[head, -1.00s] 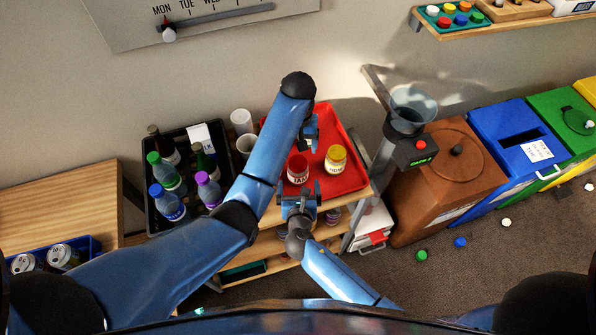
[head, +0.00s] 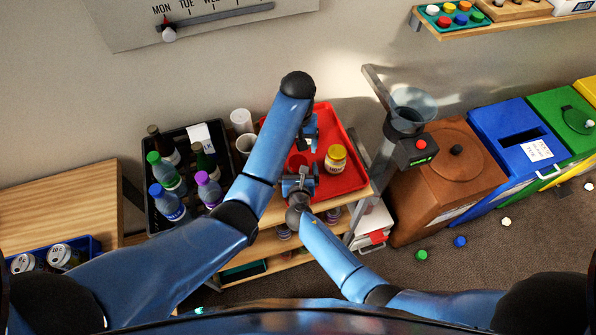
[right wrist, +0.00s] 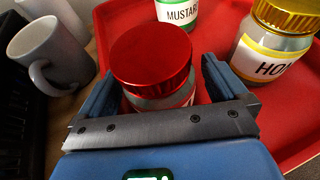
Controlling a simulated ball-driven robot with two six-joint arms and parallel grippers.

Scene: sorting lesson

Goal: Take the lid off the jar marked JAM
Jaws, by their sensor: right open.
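The jam jar's red lid (head: 297,160) shows just past my right gripper (head: 300,175) in the head view, on the red tray (head: 350,182); the gripper hides most of the jar. In the right wrist view the shiny red lid (right wrist: 152,58) is on the jar (right wrist: 180,98), between the two open fingers of my right gripper (right wrist: 158,88). The label is mostly hidden there. I cannot tell whether the fingers touch the jar. My left gripper (head: 311,132) hangs over the tray beyond the jar; its jaws are too unclear to read.
The honey jar (head: 336,158) with a yellow lid stands right of the jam jar. A mustard jar (right wrist: 179,13) stands behind it. White mugs (head: 241,121) and a black crate (head: 185,222) of bottles are to the left.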

